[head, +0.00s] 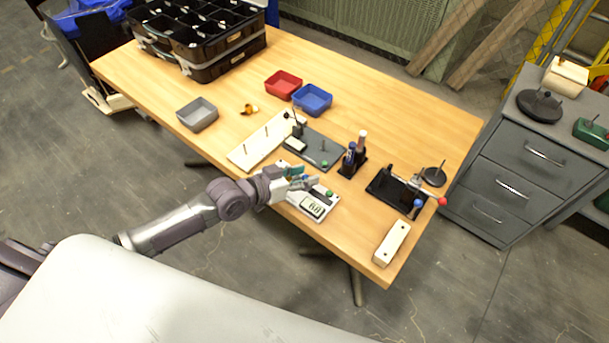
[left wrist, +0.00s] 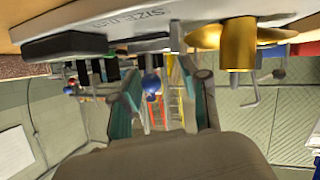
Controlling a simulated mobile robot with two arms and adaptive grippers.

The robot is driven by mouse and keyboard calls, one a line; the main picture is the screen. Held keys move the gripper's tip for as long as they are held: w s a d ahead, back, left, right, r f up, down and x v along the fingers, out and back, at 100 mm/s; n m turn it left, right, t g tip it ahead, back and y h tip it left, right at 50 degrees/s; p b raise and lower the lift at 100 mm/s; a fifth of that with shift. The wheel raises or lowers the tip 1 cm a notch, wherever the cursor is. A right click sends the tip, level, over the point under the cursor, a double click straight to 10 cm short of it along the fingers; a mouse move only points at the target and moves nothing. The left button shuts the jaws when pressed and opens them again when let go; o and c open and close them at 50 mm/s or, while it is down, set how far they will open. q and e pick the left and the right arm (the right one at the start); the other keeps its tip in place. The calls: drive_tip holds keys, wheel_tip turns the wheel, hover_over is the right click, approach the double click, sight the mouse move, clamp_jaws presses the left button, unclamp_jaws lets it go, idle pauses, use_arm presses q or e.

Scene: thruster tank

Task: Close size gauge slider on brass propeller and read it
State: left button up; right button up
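The size gauge (head: 318,211) lies on the table's near side, a white plate with a small display whose digits are too small to read surely. The left wrist view shows its edge lettered "SIZE mm" (left wrist: 142,18) and a dark block (left wrist: 65,46). A brass propeller (left wrist: 238,42) shows large at the gauge, right of my fingers; in the head view my gripper seems to hide it. My left gripper (head: 304,181) is at the gauge; in the wrist view its fingers (left wrist: 165,80) stand apart, with no held object visible between them. My right gripper is out of view.
A green knob (head: 329,194) is beside the display. A grey plate with posts (head: 318,146), a white peg board (head: 260,142) and a rack with handles (head: 352,160) stand close behind. Grey (head: 197,114), red (head: 283,84) and blue (head: 312,99) trays lie farther back.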

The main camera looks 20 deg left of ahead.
use_arm(q)
drive_tip(key=shift+s, duration=0.2)
drive_tip(key=v, duration=1.1)
drive_tip(key=shift+s+a+r, duration=0.2)
drive_tip(key=shift+s, duration=0.05)
drive_tip(key=shift+f, duration=0.1)
